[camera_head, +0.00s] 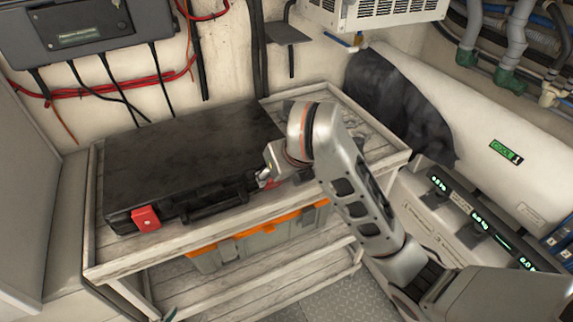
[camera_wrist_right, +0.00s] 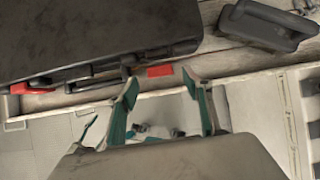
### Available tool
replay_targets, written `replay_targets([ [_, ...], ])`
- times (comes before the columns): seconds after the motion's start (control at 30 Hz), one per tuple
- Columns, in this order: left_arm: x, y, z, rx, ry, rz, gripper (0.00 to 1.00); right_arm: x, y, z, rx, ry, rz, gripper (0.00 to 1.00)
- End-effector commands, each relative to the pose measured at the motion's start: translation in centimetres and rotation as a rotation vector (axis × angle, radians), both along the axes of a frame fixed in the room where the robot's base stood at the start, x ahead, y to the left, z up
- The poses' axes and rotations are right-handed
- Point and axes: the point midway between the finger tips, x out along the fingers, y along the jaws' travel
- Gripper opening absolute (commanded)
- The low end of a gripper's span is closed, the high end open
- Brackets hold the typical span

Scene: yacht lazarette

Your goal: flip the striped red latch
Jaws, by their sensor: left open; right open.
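A black case (camera_head: 195,155) lies on a wooden bench. One red latch (camera_head: 146,218) is at its front left; the wrist view also shows it (camera_wrist_right: 30,89). A second red latch (camera_wrist_right: 160,71) is at the front right, largely hidden by my right arm in the head view. I cannot make out stripes on either. My right gripper (camera_wrist_right: 160,80) is open and empty, its fingertips either side of the second latch in the picture; contact cannot be told. Only a small dark tip of my left gripper (camera_head: 168,314) shows at the bottom edge.
The worn bench (camera_head: 120,262) has a lower shelf holding a grey and orange toolbox (camera_head: 228,252). A dark handled object (camera_wrist_right: 268,25) lies right of the case. A white cylinder (camera_head: 480,130) and a panel with green displays (camera_head: 470,215) stand at right.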

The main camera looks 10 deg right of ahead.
Motion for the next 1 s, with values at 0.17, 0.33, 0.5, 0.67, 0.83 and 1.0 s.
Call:
replay_targets([
  [0.17, 0.0, 0.0, 0.0, -0.001, -0.001, 0.0, 0.5, -1.3, -0.7, 2.8, -0.003, -0.01, -0.001, 0.5],
  [0.33, 0.0, 0.0, 0.0, -0.001, -0.001, 0.0, 0.5, -2.7, -1.1, 4.9, -0.004, -0.008, -0.001, 0.5],
  [0.5, 0.0, 0.0, 0.0, -0.001, -0.001, 0.0, 0.5, -3.3, -1.1, 6.3, 0.0, -0.011, 0.004, 0.5],
  [0.67, 0.0, 0.0, 0.0, -0.001, -0.001, 0.0, 0.5, -3.9, -1.3, 6.8, -0.001, -0.003, 0.001, 0.5],
  [0.83, 0.0, -0.1, 0.0, -0.002, -0.001, 0.001, 0.5, -4.2, -1.4, 7.0, -0.001, 0.002, -0.003, 0.5],
  [1.0, 0.0, -0.1, 0.0, -0.001, -0.001, 0.0, 0.5, -4.2, -1.4, 7.0, 0.0, 0.002, -0.002, 0.5],
])
